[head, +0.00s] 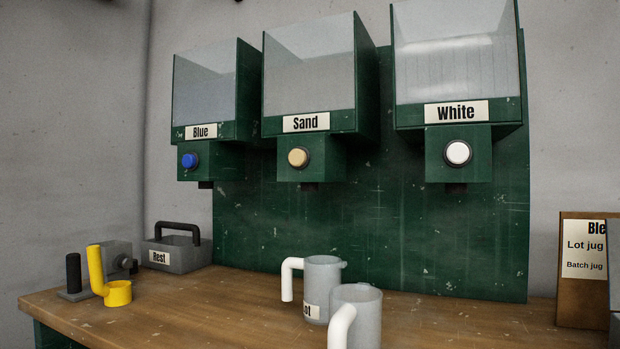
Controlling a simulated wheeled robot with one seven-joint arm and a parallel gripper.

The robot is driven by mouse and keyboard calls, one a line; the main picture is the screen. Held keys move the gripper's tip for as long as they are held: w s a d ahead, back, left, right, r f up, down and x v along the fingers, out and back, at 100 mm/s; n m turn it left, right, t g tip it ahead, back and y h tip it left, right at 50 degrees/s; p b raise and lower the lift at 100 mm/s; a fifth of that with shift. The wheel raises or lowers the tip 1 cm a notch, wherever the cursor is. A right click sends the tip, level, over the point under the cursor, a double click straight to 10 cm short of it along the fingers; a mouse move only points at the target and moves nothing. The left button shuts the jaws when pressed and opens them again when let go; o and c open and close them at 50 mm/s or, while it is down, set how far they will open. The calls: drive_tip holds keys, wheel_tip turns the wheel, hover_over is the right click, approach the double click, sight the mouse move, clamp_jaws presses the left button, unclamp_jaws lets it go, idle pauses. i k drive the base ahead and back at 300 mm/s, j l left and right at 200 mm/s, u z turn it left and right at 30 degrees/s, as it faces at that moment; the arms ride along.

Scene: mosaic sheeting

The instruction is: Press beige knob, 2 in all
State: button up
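The beige knob (298,157) is round and sits on the front of the green dispenser labelled Sand (305,124), the middle one of three. Nothing touches or covers the knob. A dark spout shows under its housing. My gripper does not show in the head view.
A blue knob (189,160) and a white knob (458,153) flank it on the Blue and White dispensers. Two grey jugs (322,276) (362,303) with white handles stand below on the wooden bench (210,310). A yellow scoop (117,292) and a Rest box (186,255) are at left.

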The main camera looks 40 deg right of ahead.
sight(297, 157)
drive_tip(key=k+z, duration=0.15)
drive_tip(key=z, duration=0.3)
drive_tip(key=k+j+z, duration=0.1)
drive_tip(key=z, duration=0.3)
drive_tip(key=k+z, duration=0.2)
drive_tip(key=z, duration=0.25)
